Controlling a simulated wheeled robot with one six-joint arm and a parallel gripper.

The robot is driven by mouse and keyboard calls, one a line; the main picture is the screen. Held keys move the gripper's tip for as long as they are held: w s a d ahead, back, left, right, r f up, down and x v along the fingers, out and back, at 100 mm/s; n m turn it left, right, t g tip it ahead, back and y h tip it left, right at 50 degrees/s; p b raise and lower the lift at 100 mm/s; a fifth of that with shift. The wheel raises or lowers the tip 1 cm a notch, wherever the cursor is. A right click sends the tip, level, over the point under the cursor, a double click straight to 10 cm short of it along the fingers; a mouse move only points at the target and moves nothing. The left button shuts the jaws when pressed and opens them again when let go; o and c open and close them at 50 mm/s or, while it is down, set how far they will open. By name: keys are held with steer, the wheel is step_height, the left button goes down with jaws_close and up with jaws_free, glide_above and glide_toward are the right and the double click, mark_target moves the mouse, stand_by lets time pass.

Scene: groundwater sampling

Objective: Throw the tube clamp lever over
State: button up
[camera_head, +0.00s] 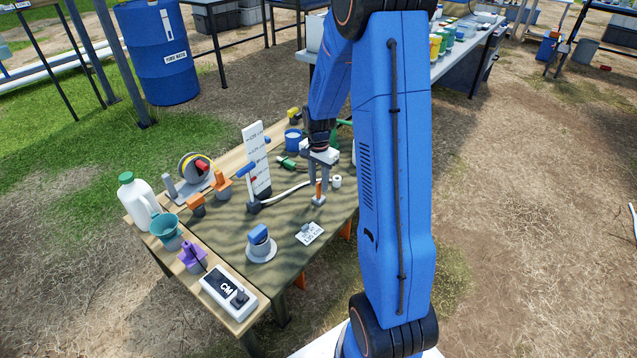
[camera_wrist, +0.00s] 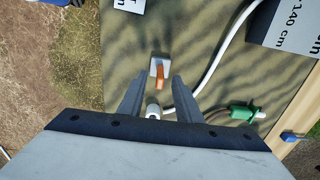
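The tube clamp shows in the wrist view as a small pale block (camera_wrist: 158,62) with an orange lever (camera_wrist: 160,78) that points toward my gripper. In the head view the orange lever (camera_head: 318,190) stands upright on its grey base (camera_head: 318,200). My gripper (camera_wrist: 158,92) is open, its two fingers apart on either side of the line of the lever. In the head view my gripper (camera_head: 320,172) is above the clamp. Whether the fingers touch the lever cannot be told. A white tube (camera_wrist: 212,68) curves past the clamp on the right in the wrist view.
A marked level board (camera_head: 257,150) stands behind the tube. A green fitting (camera_wrist: 243,112) lies right of my gripper in the wrist view. A grey-and-blue knob (camera_head: 260,243) and a small white label card (camera_head: 309,233) are on the table's near side.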

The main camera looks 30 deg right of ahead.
jaws_close()
steer(key=c, duration=0.7)
jaws_free()
steer(key=shift+s+d+f+t+y, duration=0.2)
steer(key=shift+s+t, duration=0.15)
steer(key=shift+s, duration=0.3)
steer(key=shift+s+d+f+t+y, duration=0.15)
steer(key=shift+s+d+t, duration=0.15)
steer(key=shift+s, duration=0.35)
steer(key=shift+s+d+f+t+y, duration=0.1)
steer(key=shift+s+d+f+t, duration=0.2)
steer(key=shift+s, duration=0.35)
steer(key=shift+a+r, duration=0.1)
steer(key=shift+a, duration=0.05)
steer(key=shift+s+d+f+t, duration=0.2)
steer(key=shift+s+f+t, duration=0.15)
steer(key=shift+s, duration=0.1)
